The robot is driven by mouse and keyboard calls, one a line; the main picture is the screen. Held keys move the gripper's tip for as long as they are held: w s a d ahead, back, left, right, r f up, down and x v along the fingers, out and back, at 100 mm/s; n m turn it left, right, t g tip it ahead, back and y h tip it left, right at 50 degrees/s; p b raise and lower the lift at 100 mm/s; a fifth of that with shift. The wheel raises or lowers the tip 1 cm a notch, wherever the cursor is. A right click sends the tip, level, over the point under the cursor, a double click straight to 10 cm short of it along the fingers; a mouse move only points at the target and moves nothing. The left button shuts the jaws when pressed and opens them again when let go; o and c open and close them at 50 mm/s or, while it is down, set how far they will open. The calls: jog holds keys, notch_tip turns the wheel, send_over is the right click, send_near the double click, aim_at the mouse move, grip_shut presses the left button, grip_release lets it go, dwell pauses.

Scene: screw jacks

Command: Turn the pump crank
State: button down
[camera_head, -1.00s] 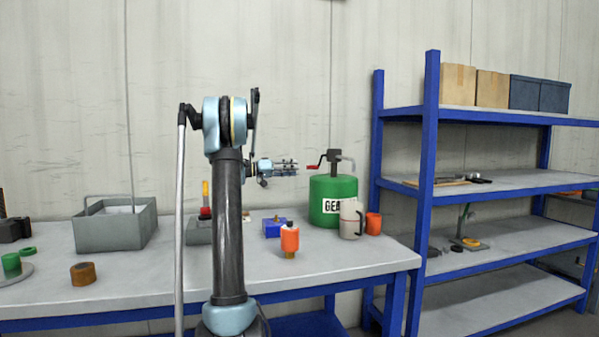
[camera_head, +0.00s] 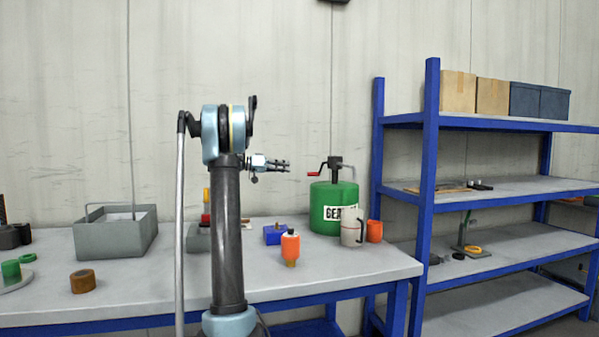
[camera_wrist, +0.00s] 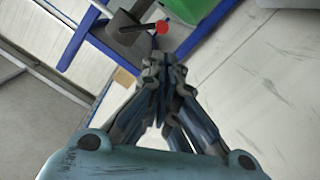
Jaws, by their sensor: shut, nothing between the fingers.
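The pump crank (camera_head: 323,164) has a dark arm and a red handle on its left end. It sits on the pump head on top of a green drum (camera_head: 325,215) with a label, at the back right of the workbench. In the wrist view the crank's red knob (camera_wrist: 162,27) shows just beyond my fingertips. My gripper (camera_head: 287,166) is left of the red handle at about its height, with a small gap between them. In the wrist view my gripper (camera_wrist: 163,62) has its fingertips together and holds nothing.
An orange bottle (camera_head: 290,246) and a blue box (camera_head: 275,235) stand nearer my arm. A blue shelf rack (camera_head: 431,180) rises to the right. The bench's front right is clear.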

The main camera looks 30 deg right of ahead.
notch_tip(320, 180, up, 6)
jog(key=d+m+y, duration=0.1)
jog(key=m+y, duration=0.1)
jog(key=m, duration=0.1)
jog(key=s+d+f, duration=0.3)
jog(key=d+f, duration=0.2)
jog(key=d, duration=0.4)
jog(key=shift+s+f, duration=0.3)
jog(key=shift+s, duration=0.05)
jog(key=shift+s+d, duration=0.15)
jog(key=shift+a+f+n, duration=0.2)
jog(key=shift+n, duration=0.2)
